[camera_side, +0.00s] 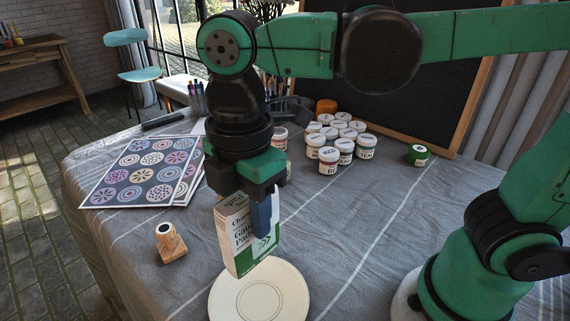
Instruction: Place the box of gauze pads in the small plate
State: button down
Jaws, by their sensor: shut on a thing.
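The box of gauze pads (238,238) is white and green with printed lettering. My gripper (252,207) points down and is shut on the upper part of the box. The box hangs roughly upright with a slight tilt. In the picture its lower end overlaps the back left part of the small plate (283,301), a round cream plate with ring lines at the front of the table. I cannot tell whether the box touches the plate. The lower edge of the plate is cut off by the frame.
A wooden block with a hole (170,243) stands left of the box. Patterned sheets (147,172) lie at the back left. Several paint jars (343,148) cluster behind, with a green jar (417,155) to their right. The grey cloth (365,225) right of the plate is clear.

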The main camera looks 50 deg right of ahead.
notch_tip(320, 180, down, 11)
dwell(0.5)
jog(key=shift+f, duration=0.15)
jog(key=c, duration=0.5)
grip_release()
jog(key=shift+c, duration=0.2)
